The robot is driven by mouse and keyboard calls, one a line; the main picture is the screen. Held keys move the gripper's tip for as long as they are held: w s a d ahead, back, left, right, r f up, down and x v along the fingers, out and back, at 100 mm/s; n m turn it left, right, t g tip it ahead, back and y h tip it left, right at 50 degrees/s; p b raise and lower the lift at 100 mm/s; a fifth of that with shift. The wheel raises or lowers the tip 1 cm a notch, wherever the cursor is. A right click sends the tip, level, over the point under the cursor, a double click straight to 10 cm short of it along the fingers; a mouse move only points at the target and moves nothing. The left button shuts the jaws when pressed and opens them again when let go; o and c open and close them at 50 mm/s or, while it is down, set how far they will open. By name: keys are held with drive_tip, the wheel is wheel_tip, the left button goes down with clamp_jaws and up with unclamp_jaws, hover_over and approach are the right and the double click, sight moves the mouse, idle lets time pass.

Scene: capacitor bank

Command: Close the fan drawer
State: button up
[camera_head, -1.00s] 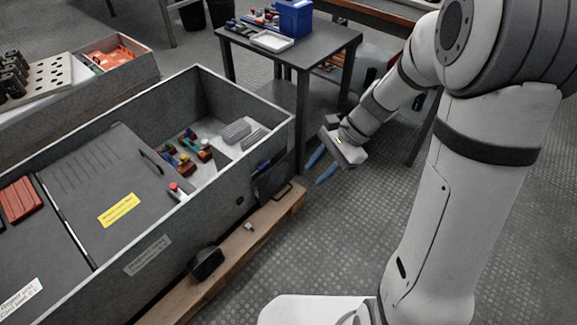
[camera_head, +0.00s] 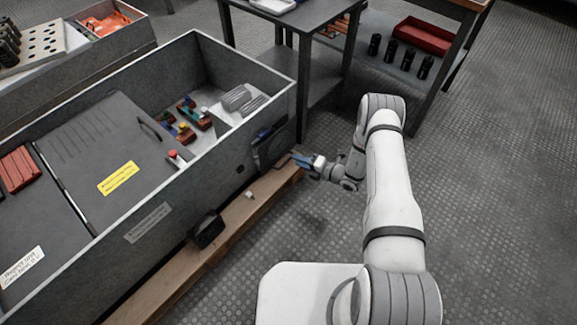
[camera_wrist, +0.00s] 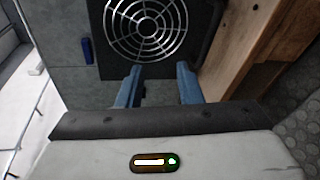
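The fan drawer (camera_head: 268,150) is a dark unit with a handle at the right end of the grey cabinet. In the wrist view its round metal fan grille (camera_wrist: 147,27) fills the top middle, set in a dark frame, with a dark curved bar along the frame's right side. How far the drawer stands out is hard to tell. My gripper (camera_head: 301,160) is beside the drawer's right side, low near the wooden beam. In the wrist view the two blue fingers of my gripper (camera_wrist: 160,78) are apart with nothing between them, just below the grille.
The open-topped grey cabinet (camera_head: 152,222) holds coloured parts. A dark table (camera_head: 310,28) stands behind. The patterned floor to the right is clear.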

wheel_tip(320, 180, down, 7)
drive_tip(key=d+m+t+h, duration=0.1)
drive_tip(key=m+t, duration=0.1)
drive_tip(key=m, duration=0.2)
drive_tip(key=b+x, duration=0.2)
drive_tip(key=x, duration=0.4)
drive_tip(key=shift+w+a+f+b, duration=0.1)
drive_tip(key=shift+w+a+b, duration=0.05)
drive_tip(key=shift+a+b, duration=0.2)
clamp_jaws()
